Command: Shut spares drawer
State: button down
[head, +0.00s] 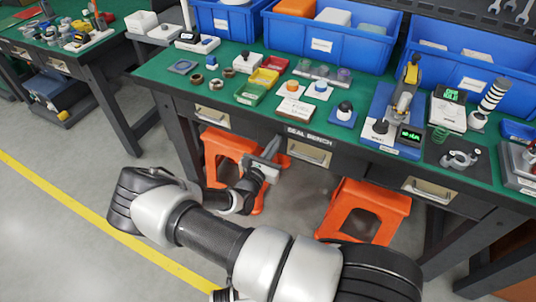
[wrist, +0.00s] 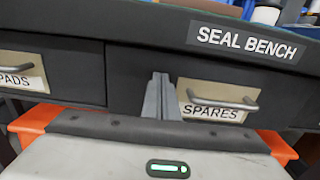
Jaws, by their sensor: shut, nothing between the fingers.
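The spares drawer (wrist: 150,65) has a dark front with a cream SPARES plate and a bar handle (wrist: 222,103). In the head view the spares drawer (head: 309,153) is the middle one, below the SEAL BENCH sign. It looks nearly flush with the bench; I cannot tell whether a small gap remains. My gripper (wrist: 160,97) is shut and empty, its fingertips in front of the drawer face, left of the handle and overlapping the plate's left edge. In the head view my gripper (head: 272,148) is left of the drawer's plate. I cannot tell whether it touches.
The PADS drawer (wrist: 22,75) is to the left, and another drawer (head: 428,190) is to the right. Orange stools (head: 365,208) stand below the bench. The green bench top (head: 220,95) carries parts, trays and blue bins (head: 325,40). Grey floor is open at the left.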

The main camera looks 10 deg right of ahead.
jog(key=x, duration=0.2)
jog(key=shift+w+d+r, duration=0.1)
jog(key=shift+w+d, duration=0.1)
jog(key=shift+w, duration=0.15)
jog(key=shift+w+r, duration=0.1)
